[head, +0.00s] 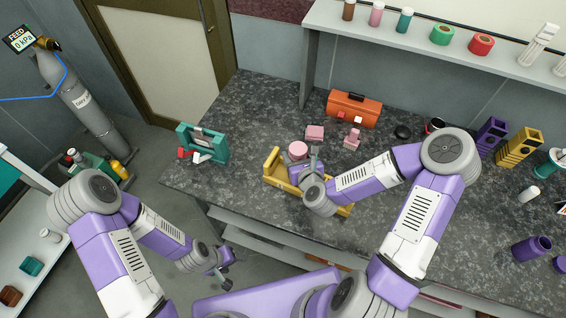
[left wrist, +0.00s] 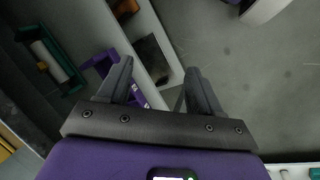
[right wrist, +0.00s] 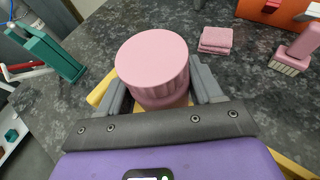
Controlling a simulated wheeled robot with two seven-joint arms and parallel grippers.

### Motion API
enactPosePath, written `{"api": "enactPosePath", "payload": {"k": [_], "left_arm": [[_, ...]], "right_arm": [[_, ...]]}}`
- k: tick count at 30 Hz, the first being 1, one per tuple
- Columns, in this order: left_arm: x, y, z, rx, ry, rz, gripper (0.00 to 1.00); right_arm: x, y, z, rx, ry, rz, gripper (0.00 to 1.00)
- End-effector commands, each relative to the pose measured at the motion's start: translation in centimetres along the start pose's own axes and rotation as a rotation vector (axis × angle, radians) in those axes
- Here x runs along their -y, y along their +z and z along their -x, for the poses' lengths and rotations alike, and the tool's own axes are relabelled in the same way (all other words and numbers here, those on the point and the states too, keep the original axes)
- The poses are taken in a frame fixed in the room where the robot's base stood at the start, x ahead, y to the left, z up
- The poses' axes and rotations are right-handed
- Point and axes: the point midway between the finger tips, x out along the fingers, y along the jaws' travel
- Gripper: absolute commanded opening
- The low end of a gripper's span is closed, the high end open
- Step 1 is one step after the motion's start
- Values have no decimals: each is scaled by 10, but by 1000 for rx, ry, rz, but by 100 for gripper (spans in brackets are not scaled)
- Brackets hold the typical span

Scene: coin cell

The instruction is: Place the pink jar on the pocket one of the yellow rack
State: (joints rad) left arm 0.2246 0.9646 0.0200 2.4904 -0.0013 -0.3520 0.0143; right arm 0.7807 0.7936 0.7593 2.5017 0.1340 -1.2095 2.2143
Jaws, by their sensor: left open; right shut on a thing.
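The pink jar (right wrist: 153,66) is a round lidded jar with a ribbed side, between the fingers of my right gripper (right wrist: 160,92). My right gripper is shut on it; the jar also shows in the head view (head: 298,150). The yellow rack (head: 271,163) lies on the dark counter under my right gripper, and its pockets are mostly hidden by the gripper and arm. In the right wrist view a bit of the rack (right wrist: 101,93) shows behind the left finger. I cannot tell whether the jar touches the rack. My left gripper (head: 225,273) is open and empty, low in front of the counter.
A folded pink cloth (head: 314,132), a pink brush (head: 352,139) and an orange toolbox (head: 354,108) stand behind the rack. A teal device (head: 203,144) stands at the counter's left end. Purple (head: 491,136) and yellow holders (head: 519,147) stand right. Counter behind my right arm is partly clear.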

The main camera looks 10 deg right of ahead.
Motion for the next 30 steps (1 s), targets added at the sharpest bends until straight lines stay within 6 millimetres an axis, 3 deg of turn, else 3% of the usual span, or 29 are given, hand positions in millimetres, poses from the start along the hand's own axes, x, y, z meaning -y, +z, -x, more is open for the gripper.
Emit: {"api": "enactPosePath", "payload": {"k": [1,3,12,25,30], "left_arm": [[-1,0,2,0,0,0,73],[-2,0,6,0,0,0,84],[-9,1,24,1,0,0,84],[-13,2,35,0,0,1,84],[-9,1,23,0,0,0,84]], "right_arm": [[-3,8,0,6,20,12,27],[-9,18,-1,8,63,32,27],[-38,58,8,4,374,161,27],[-37,52,25,1,603,249,27],[-37,28,16,2,616,255,27]]}}
